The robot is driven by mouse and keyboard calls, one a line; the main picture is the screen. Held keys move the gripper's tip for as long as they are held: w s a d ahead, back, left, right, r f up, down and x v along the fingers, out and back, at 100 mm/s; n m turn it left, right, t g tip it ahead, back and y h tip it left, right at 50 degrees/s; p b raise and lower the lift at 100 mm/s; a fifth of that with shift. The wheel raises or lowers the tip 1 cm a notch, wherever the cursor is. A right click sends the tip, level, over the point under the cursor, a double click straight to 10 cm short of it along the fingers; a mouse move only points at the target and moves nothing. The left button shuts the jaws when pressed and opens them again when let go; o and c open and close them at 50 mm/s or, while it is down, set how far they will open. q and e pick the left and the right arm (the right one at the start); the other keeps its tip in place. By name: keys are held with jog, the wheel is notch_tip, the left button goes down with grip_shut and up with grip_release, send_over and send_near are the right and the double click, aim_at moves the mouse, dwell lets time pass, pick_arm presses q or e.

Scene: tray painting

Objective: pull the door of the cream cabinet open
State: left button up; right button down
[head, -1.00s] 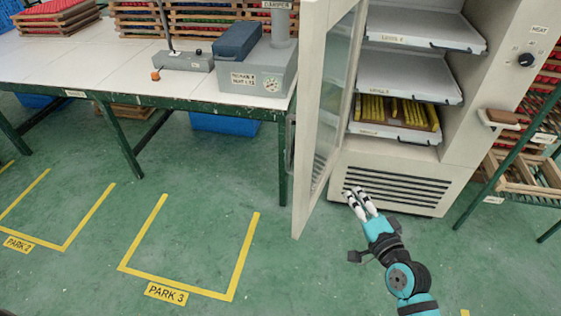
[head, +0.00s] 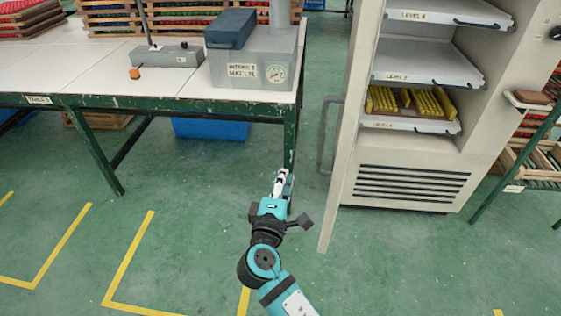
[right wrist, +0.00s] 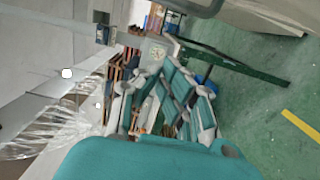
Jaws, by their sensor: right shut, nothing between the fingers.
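The cream cabinet (head: 482,165) stands at the right in the head view, with its shelves in plain sight. Its door (head: 347,150) is swung out toward me and shows nearly edge-on as a narrow strip. The grey door handle (head: 323,135) is on the door's left, outer side. My right gripper (head: 282,175) is shut and empty, low over the floor to the left of the door and apart from the handle. Its fingers also show in the right wrist view (right wrist: 175,95). My left gripper is not in view.
A table (head: 60,101) with green legs stands at the left, close behind my right gripper. A grey machine (head: 248,72) sits on it and a blue bin (head: 210,129) is under it. A rack (head: 540,115) is right of the cabinet. The floor in front is clear.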

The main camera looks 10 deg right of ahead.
jog(key=p+x, duration=0.1)
jog(key=x, duration=0.9)
jog(key=s+d+p, duration=0.1)
jog(key=s+d, duration=0.1)
jog(key=d, duration=0.1)
jog(key=shift+s+d+p, duration=0.15)
jog(key=shift+s+p, duration=0.25)
